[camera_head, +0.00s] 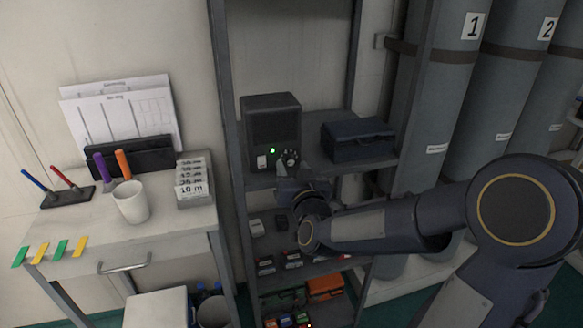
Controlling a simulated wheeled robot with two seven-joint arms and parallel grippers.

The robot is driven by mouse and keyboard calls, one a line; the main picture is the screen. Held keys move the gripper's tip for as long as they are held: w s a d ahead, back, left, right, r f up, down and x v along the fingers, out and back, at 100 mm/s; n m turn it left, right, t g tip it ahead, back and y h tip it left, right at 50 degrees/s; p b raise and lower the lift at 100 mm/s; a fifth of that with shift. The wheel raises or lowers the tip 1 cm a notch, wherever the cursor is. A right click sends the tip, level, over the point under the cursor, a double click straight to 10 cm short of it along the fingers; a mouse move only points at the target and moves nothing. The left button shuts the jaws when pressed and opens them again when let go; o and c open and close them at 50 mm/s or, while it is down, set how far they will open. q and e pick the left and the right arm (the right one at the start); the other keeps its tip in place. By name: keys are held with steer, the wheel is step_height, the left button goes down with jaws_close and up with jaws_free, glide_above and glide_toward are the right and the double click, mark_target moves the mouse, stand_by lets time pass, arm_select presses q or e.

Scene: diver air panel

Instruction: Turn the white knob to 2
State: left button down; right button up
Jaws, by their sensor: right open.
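A dark box-shaped unit (271,120) stands on the upper visible shelf of the rack, with a lit green lamp (272,151) on its front. A small round dial or knob (290,156) with light marks shows at the unit's lower right front. It is too small to read its setting or to tell that it is the white knob. A small white patch (261,162) is left of it. My right gripper (291,172) is open just in front of and below the dial. Its fingers are partly hidden by its own body, so contact cannot be told. My left gripper is out of view.
A dark blue case (357,141) sits right of the unit on the same shelf (345,166). Rack posts flank it. Tall numbered cylinders (430,110) stand at the right. A desk with a white mug (130,201) and a card tray (195,182) is at the left.

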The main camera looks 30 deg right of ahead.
steer(key=shift+w+d, duration=0.15)
steer(key=shift+w, duration=0.3)
steer(key=shift+c, duration=0.4)
jaws_close()
steer(key=shift+f+m+b, duration=0.2)
steer(key=shift+m+b, duration=1.1)
steer(key=shift+b, duration=0.25)
steer(key=m+b, duration=0.6)
steer(key=m, duration=0.1)
steer(key=shift+r+m, duration=0.1)
steer(key=shift+m, duration=0.3)
steer(key=shift+r+m+y+b, duration=0.15)
steer(key=shift+m+y+b, duration=0.25)
steer(key=shift+m+b, duration=1.1)
steer(key=shift+m, duration=0.4)
